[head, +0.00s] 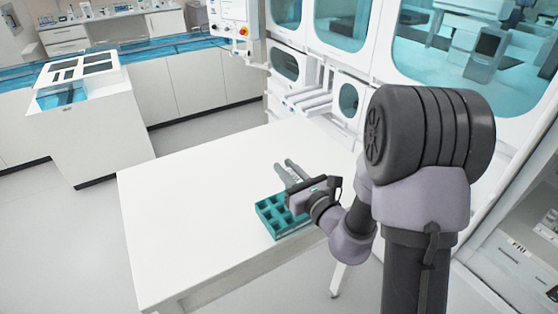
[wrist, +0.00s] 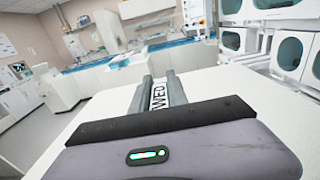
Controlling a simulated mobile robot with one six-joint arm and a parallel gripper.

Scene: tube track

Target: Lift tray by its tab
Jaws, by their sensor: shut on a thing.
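A teal tray (head: 270,221) with several square compartments is at the front right edge of the white table, partly behind my gripper. My gripper (head: 284,165) reaches over it, with two grey fingers pointing away from me. In the wrist view, a white piece lettered "WED" (wrist: 158,97) sits between the fingers of my gripper (wrist: 159,79), which are shut on it. This looks like the tray's tab; its join to the tray is hidden by the gripper body. I cannot tell whether the tray touches the table.
The white table (head: 185,210) is clear to the left and behind. White cabinets with teal windows (head: 343,24) stand beyond it, with pale rails (head: 308,99) at the table's far end. A white bench with a slotted top (head: 85,68) stands apart on the left.

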